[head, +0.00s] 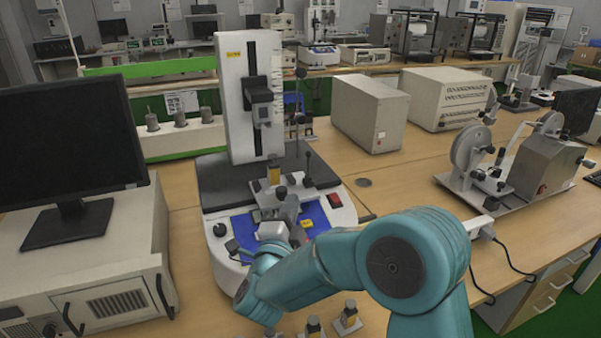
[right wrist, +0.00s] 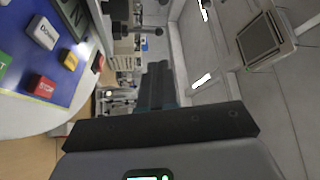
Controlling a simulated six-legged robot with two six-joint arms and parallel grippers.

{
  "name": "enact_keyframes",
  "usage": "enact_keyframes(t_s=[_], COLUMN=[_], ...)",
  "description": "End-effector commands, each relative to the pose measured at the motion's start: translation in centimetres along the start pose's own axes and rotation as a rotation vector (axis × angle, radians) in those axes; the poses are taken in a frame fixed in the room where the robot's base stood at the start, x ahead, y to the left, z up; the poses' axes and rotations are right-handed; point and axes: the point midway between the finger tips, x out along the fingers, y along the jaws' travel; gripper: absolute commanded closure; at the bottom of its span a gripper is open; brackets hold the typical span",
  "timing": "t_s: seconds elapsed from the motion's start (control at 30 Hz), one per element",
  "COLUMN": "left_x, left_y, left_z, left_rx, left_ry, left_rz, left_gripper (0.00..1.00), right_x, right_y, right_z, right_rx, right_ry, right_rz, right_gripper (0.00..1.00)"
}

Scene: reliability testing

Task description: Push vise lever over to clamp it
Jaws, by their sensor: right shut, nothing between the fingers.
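The vise (head: 283,191) is a small grey fixture on the test machine's blue base panel in the head view. A yellow and dark specimen (head: 273,174) stands at it. A thin lever with a dark knob (head: 307,156) rises upright just right of the vise. My right gripper (head: 287,208) is low in front of the vise, left of and below the knob, shut and empty. The lever cannot be made out clearly in the wrist view. My left gripper is not in view.
The white test machine (head: 236,100) has a tall column. A monitor (head: 66,150) stands left. Several specimens (head: 348,317) stand in front. A wheeled device (head: 520,165) stands right.

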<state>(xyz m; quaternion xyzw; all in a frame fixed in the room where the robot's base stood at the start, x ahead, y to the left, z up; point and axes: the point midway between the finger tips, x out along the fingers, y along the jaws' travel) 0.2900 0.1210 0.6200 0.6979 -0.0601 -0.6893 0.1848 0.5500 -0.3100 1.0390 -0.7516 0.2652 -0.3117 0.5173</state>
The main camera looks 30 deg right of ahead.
Motion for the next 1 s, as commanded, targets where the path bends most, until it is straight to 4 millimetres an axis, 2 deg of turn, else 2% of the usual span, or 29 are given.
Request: enact_keyframes(t_s=[0.33,0.47,0.57,1.0], left_x=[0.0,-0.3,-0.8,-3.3], left_y=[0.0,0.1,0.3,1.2], left_z=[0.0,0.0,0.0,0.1], left_rx=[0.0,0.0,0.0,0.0], left_ry=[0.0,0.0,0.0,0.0], left_rz=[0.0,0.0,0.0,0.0], left_gripper=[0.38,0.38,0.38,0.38], right_x=[-0.3,0.6,2.2,11.4], right_y=[0.0,0.0,-0.1,-0.2], right_z=[-0.2,-0.2,-0.3,-0.1], right_rx=[0.0,0.0,-0.001,-0.001], right_ry=[-0.001,0.001,0.002,0.001], right_rz=[0.0,0.002,0.002,0.002], right_gripper=[1.0,1.0,1.0,1.0])
